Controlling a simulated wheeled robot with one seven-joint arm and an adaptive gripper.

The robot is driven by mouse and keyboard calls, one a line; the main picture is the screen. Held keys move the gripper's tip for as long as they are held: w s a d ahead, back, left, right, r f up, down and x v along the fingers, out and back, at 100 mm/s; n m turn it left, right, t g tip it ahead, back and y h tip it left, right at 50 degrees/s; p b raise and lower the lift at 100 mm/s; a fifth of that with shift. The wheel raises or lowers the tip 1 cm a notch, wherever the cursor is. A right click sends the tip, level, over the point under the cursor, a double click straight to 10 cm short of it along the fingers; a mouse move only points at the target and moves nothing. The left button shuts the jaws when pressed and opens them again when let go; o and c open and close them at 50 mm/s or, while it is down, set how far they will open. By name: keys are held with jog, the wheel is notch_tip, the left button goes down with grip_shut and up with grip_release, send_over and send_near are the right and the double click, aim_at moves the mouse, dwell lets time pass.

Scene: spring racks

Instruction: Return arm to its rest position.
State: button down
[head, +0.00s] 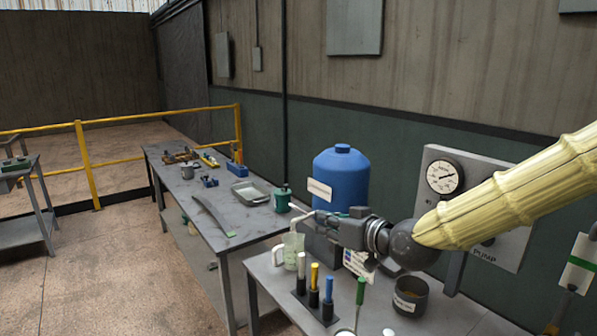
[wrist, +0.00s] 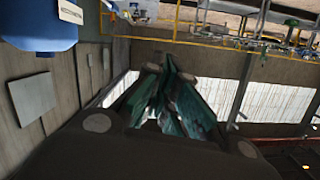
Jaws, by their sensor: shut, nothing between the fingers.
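My arm, in a pale yellow sleeve, reaches in from the right of the head view. My gripper (head: 303,222) points left, above the near bench (head: 440,318) and in front of the blue tank (head: 341,178). Its fingers are together with nothing between them. In the wrist view my gripper (wrist: 172,65) shows at the middle, its teal fingers converging. The blue tank also shows in the wrist view (wrist: 38,25), at the upper left. My gripper hides part of the tank's lower side.
Below my gripper are a clear jug (head: 292,250), a rack of coloured-handled tools (head: 314,300) and a dark cup (head: 410,296). A gauge panel (head: 437,207) is behind my arm. The long far bench (head: 225,238) holds several tools and a tray. Open floor (head: 110,270) lies left.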

jog(key=s+d+f+m+g+h, duration=0.1)
jog(key=s+d+f+g, duration=0.15)
jog(key=f, duration=0.85)
jog(key=s+d+f+m+g+h, duration=0.15)
jog(key=s+f, duration=0.25)
jog(key=f, duration=0.7)
jog(key=s+d+f+m+g+h, duration=0.1)
jog(key=s+f+h, duration=0.15)
jog(key=f, duration=0.85)
jog(key=s+d+f+m+g+h, duration=0.15)
jog(key=s+d+f+g, duration=0.35)
jog(key=s+f, duration=0.85)
jog(key=s+d+f+m+g+h, duration=0.1)
jog(key=s+d+f+g+h, duration=0.15)
jog(key=s+d+f, duration=1.05)
jog(key=s+a+f+b, duration=0.4)
jog(key=a+f+b, duration=0.2)
jog(key=b, duration=0.4)
jog(key=shift+s+f, duration=0.3)
jog(key=shift+f, duration=0.15)
